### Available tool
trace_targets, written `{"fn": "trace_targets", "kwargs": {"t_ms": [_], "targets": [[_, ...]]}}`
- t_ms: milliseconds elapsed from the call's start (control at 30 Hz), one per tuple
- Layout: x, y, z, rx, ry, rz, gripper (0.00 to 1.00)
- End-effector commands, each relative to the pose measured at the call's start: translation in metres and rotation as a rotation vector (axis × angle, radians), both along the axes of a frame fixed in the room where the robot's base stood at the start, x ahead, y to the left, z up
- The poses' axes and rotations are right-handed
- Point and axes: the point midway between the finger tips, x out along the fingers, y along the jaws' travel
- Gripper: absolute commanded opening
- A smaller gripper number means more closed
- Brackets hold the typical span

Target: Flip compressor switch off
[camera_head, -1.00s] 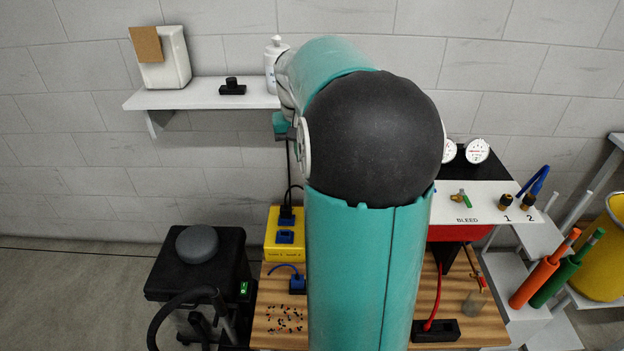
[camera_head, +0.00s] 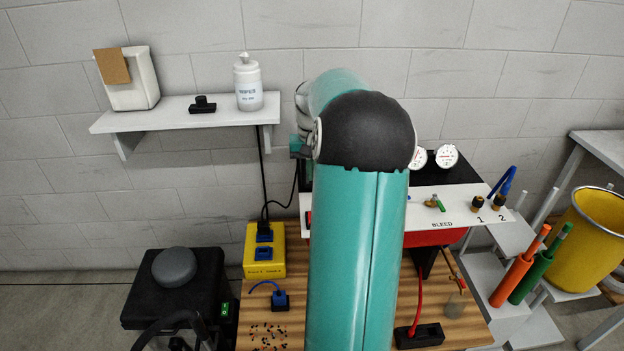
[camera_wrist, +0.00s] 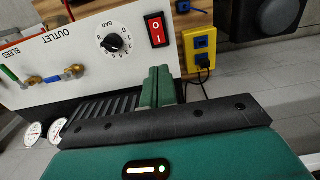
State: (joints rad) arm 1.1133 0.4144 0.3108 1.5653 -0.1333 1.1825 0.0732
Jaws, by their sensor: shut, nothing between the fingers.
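In the wrist view, the compressor's white panel (camera_wrist: 60,65) carries a red rocker switch (camera_wrist: 157,30) in a black frame, a black BAR knob (camera_wrist: 114,43) and OUTLET and BLEED labels. My gripper (camera_wrist: 158,72) is shut and empty. Its teal fingertips point toward the panel close below the red switch in the picture; I cannot tell whether they touch. In the head view my arm covers much of the compressor, and the panel's right part (camera_head: 462,207) shows beside it. A small red patch shows at the panel's left edge.
A yellow socket box (camera_head: 265,270) with plugs and cables stands left of my arm on the wooden bench (camera_head: 230,340). A black unit (camera_head: 150,290) with a green switch is farther left. A shelf (camera_head: 185,118) holds a wipes bottle (camera_head: 248,82). Two gauges (camera_head: 446,156) are right.

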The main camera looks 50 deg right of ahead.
Motion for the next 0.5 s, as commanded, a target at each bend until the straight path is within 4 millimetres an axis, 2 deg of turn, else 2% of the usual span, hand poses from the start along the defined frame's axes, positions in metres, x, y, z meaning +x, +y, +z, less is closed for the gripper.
{"fn": "trace_targets", "kwargs": {"t_ms": [500], "targets": [[-0.001,0.0,-0.1,0.004,0.0,0.0,0.0]]}}
